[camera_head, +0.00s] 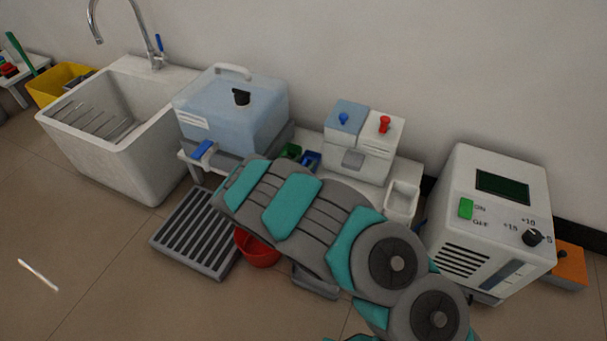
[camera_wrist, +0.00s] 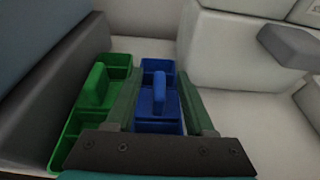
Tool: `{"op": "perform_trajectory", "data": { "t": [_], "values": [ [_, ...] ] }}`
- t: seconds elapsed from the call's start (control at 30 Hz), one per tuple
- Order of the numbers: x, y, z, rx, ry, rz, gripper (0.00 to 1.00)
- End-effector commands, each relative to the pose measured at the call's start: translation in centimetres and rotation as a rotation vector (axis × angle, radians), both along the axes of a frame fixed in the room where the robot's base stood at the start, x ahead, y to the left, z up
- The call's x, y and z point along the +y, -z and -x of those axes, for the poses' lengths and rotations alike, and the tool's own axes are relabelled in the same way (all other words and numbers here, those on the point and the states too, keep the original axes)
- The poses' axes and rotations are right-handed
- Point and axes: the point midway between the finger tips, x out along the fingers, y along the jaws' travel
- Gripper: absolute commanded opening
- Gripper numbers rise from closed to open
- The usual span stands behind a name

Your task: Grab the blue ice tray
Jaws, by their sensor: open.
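The blue ice tray (camera_wrist: 160,97) is a small open tray with a raised blue grip in its middle. It lies on the white surface in the wrist view, and part of it shows past my arm in the head view (camera_head: 311,160). My gripper (camera_wrist: 161,76) is open, with one finger to the left of the blue tray and one to the right. Contact cannot be told. The near end of the tray is hidden by my gripper's dark body. In the head view my arm hides the gripper.
A similar green tray (camera_wrist: 97,100) stands close on the left, right beside my left finger. A light-blue water container (camera_head: 235,110) stands left of the trays, and a white dispenser (camera_head: 365,145) with blue and red taps stands right. A white wall is behind.

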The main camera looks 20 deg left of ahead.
Motion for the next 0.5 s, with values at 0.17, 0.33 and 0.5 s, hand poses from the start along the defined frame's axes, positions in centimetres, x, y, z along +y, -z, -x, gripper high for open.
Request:
{"op": "perform_trajectory", "data": {
  "t": [0.17, 0.33, 0.5],
  "values": [
    [0.02, -0.04, 0.03, 0.0, 0.0, 0.0, 0.5],
    [0.01, -0.03, 0.05, 0.0, 0.0, 0.0, 0.31],
    [0.01, -0.03, 0.05, 0.0, 0.0, 0.0, 0.12]
  ]
}}
